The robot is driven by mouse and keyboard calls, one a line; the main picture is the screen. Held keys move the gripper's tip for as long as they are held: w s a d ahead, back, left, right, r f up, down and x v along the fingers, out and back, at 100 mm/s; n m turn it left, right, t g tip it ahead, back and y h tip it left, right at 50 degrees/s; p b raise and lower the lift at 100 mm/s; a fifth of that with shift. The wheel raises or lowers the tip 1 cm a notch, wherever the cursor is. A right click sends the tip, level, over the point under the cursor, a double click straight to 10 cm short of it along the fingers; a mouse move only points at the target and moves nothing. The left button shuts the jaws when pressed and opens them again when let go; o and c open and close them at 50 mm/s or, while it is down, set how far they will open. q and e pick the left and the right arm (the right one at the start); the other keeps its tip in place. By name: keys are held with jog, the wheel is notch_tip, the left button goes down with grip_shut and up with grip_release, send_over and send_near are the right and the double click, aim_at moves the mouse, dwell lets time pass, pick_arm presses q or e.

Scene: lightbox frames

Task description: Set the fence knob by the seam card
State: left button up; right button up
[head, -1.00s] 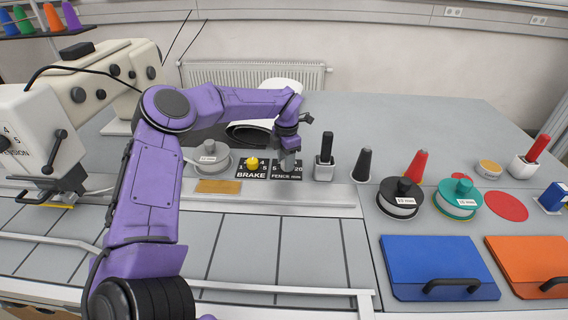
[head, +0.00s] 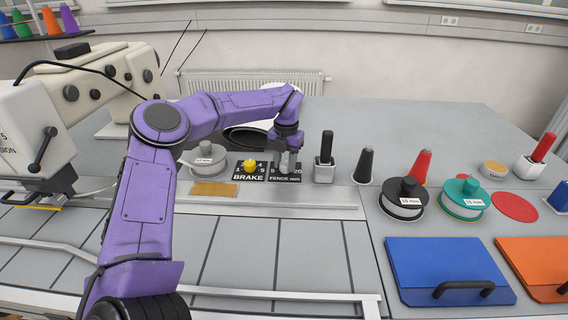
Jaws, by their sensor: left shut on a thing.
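The fence knob (head: 286,163) is a grey knob on a black dial plate marked FENCE mm, with numbers 5 and 20 showing. My left gripper (head: 288,154) comes down on it from above and is shut on it. The gripper hides part of the knob and dial, so its pointer setting cannot be read. A yellow brake knob (head: 250,166) stands on the BRAKE dial just left. No readable seam card shows. My right gripper is not in view.
A grey spool (head: 207,160) stands left of the dials, above a tan plate (head: 214,188). A white holder with a black handle (head: 325,169) and a black cone (head: 365,168) stand right. Further right are a black-topped spool (head: 404,201) and a blue lid (head: 447,270).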

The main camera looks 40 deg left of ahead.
aim_at(285, 163)
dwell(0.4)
pick_arm(q)
jog(key=o, duration=1.1)
jog(key=shift+w, duration=0.15)
jog(key=shift+c, duration=0.2)
jog(key=shift+w+a+f, duration=0.1)
notch_tip(285, 163, up, 10)
jog(key=p, duration=0.8)
jog(key=shift+r, duration=0.25)
